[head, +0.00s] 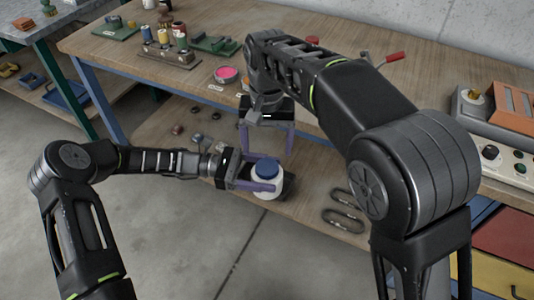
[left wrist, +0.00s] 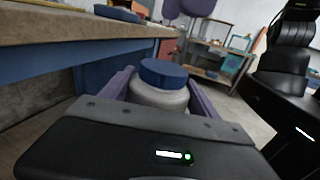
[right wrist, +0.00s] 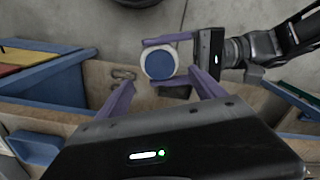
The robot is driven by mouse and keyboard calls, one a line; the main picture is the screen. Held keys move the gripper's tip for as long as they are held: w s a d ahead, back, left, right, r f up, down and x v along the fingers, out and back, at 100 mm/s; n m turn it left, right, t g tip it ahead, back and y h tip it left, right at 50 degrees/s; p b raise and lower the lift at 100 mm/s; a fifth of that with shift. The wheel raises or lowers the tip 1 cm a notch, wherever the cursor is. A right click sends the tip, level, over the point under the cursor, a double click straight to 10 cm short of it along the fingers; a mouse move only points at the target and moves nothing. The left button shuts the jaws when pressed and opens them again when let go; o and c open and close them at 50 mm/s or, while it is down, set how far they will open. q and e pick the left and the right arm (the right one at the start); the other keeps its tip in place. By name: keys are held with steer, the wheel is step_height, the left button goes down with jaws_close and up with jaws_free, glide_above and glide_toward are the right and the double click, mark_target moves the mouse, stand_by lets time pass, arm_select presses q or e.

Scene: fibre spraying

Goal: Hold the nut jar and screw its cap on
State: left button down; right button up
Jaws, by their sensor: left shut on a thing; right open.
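The nut jar (head: 263,188) is white with a blue cap (head: 267,169) on its mouth; whether the cap is threaded cannot be told. My left gripper (head: 268,181) is shut on the jar's body and holds it upright; the jar also shows in the left wrist view (left wrist: 160,96). My right gripper (head: 267,155) is open and empty, fingers pointing down just above the cap. In the right wrist view the cap (right wrist: 159,65) lies beyond and between the open fingertips (right wrist: 162,88), apart from them.
A control box (head: 505,160) stands at right. The floor in front is clear.

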steer(key=shift+r, duration=0.45)
steer(key=w+d+f+m+t, duration=0.1)
steer(key=w+d+f, duration=0.1)
steer(key=d+f, duration=0.65)
steer(key=w+d+f+m, duration=0.1)
steer(key=d+f, duration=0.4)
steer(key=f, duration=0.6)
steer(key=s+d+f+y, duration=0.1)
steer(key=s+f+y, duration=0.1)
steer(key=s+f, duration=1.2)
steer(key=s+a+f+y, duration=0.1)
steer(key=s, duration=0.4)
steer(key=s+a+f+y, duration=0.1)
steer(key=s, duration=0.5)
steer(key=shift+s+a+f, duration=0.25)
steer(key=shift+a+f, duration=0.15)
